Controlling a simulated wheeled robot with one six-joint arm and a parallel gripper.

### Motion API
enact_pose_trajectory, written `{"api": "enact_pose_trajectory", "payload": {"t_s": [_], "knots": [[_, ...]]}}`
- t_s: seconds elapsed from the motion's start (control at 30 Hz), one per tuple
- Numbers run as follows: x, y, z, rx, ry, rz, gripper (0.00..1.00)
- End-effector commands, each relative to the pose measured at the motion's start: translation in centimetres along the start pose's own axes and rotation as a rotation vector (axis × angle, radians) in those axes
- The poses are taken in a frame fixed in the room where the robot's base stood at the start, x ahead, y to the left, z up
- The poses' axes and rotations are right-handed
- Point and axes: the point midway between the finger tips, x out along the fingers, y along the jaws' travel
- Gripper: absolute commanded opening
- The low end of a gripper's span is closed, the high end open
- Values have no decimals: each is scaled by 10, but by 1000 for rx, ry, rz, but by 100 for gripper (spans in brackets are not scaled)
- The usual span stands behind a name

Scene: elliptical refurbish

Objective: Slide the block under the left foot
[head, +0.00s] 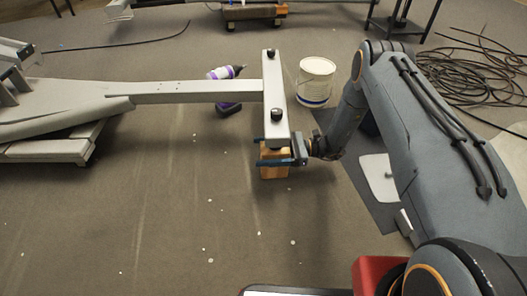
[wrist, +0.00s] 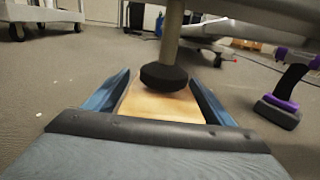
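The wooden block (head: 273,172) is on the floor beneath the near end of the elliptical's pale crossbar (head: 274,88). My gripper (head: 279,151) reaches in from the right at that end, its blue fingers on either side of the block. The head view hides this foot under the bar.
A white bucket (head: 316,80) stands right of the crossbar. Coiled cable (head: 470,75) lies at the right back. The floor in front is clear apart from small pale specks.

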Motion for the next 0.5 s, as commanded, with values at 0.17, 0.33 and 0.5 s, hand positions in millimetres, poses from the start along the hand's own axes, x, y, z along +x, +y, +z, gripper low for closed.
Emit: {"api": "enact_pose_trajectory", "payload": {"t_s": [0.17, 0.33, 0.5], "knots": [[2, 0, 0, 1, 0, 2, 76], [-6, 1, 0, 1, 0, 1, 76], [-33, 0, 2, 0, 0, -1, 76]]}}
